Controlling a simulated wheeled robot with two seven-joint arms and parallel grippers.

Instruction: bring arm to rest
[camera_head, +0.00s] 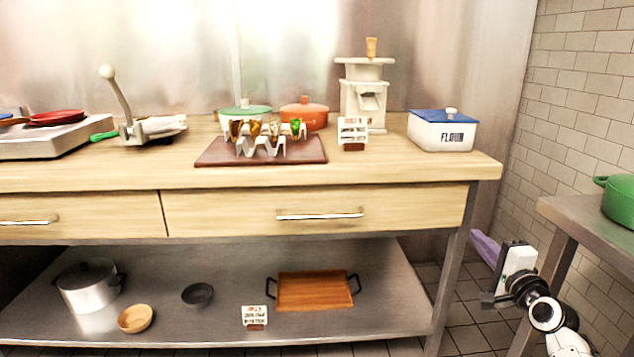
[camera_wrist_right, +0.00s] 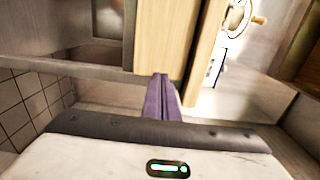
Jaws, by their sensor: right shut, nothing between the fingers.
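My right arm (camera_head: 548,313) comes in at the lower right of the head view. Its gripper (camera_head: 481,243) has purple fingers and is held beside the right end of the wooden counter, past the table leg. In the right wrist view the two purple fingers (camera_wrist_right: 163,97) lie together, shut with nothing between them. The gripper appears clear of the counter, though the exact gap is hard to tell. My left gripper is not in view.
The counter (camera_head: 400,172) holds a taco rack (camera_head: 262,146), a flour box (camera_head: 443,131) and a press (camera_head: 366,95). Its lower shelf (camera_head: 380,325) carries a pot (camera_head: 88,287) and a wooden tray (camera_head: 315,291). A side table (camera_head: 590,222) with a green pot (camera_head: 620,200) stands right of my arm.

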